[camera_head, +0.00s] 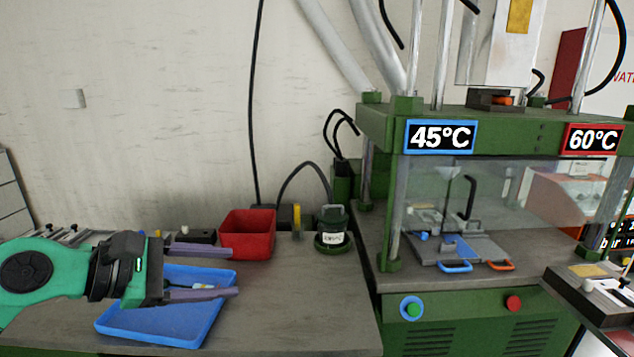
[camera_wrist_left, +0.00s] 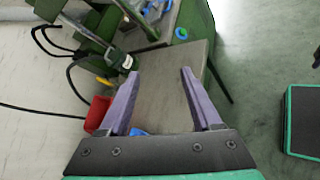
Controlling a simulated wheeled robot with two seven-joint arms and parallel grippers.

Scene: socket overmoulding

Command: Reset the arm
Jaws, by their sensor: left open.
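My left arm comes in from the left in the head view, and its gripper (camera_head: 228,271) is open with nothing between the fingers. It hovers over the blue tray (camera_head: 150,325) on the table, pointing right. A small white and yellow part (camera_head: 203,286) lies in the tray and shows between the fingers. In the left wrist view the two purple fingers of the left gripper (camera_wrist_left: 185,82) are spread wide over bare table. A blue bit of the tray (camera_wrist_left: 138,131) shows near the base of the fingers. My right gripper is not in view.
A red bin (camera_head: 248,240) stands behind the fingertips, with a green round device (camera_head: 332,230) to its right. The green moulding machine (camera_head: 450,300) with 45°C and 60°C displays stands on the right. The table between tray and machine (camera_head: 310,310) is clear.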

